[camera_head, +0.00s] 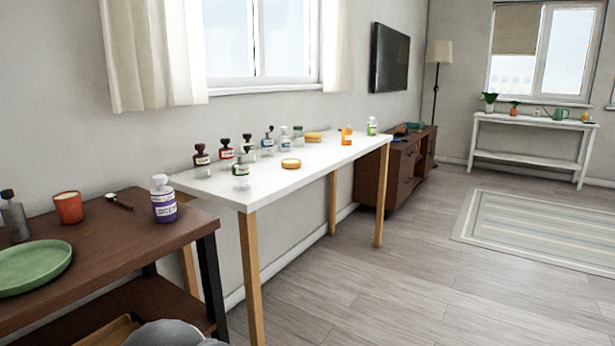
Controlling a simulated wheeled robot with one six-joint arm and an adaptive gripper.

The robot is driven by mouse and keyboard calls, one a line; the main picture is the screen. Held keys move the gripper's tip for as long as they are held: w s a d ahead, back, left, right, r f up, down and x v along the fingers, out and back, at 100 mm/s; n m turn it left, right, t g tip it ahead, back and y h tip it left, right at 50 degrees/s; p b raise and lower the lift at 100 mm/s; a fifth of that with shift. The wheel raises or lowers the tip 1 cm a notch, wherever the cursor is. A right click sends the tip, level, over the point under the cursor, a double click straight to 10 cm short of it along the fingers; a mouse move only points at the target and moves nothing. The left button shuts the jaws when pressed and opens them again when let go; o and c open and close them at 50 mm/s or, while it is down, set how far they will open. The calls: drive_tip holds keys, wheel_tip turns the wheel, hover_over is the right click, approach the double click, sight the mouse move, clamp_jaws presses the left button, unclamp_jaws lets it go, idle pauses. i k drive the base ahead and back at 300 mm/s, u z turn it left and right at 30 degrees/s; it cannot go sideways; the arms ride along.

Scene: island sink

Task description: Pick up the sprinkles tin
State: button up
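I cannot tell for sure which thing is the sprinkles tin, as the labels are too small to read. A purple jar with a white cap (163,199) stands upright on the brown table at the left. On the white table are a low round yellow-topped tin (291,164), a longer yellowish item (313,137), an orange container (346,136) and a green-and-white container (371,126). My gripper is not in view.
The brown table (95,277) also holds a green plate (32,267), a red cup (68,207) and a dark spoon (118,202). Several dark-capped bottles (226,152) stand on the white table (250,192). Open floor (400,270) lies to the right.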

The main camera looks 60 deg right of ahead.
sight(347, 133)
drive_tip(key=z, duration=2.1)
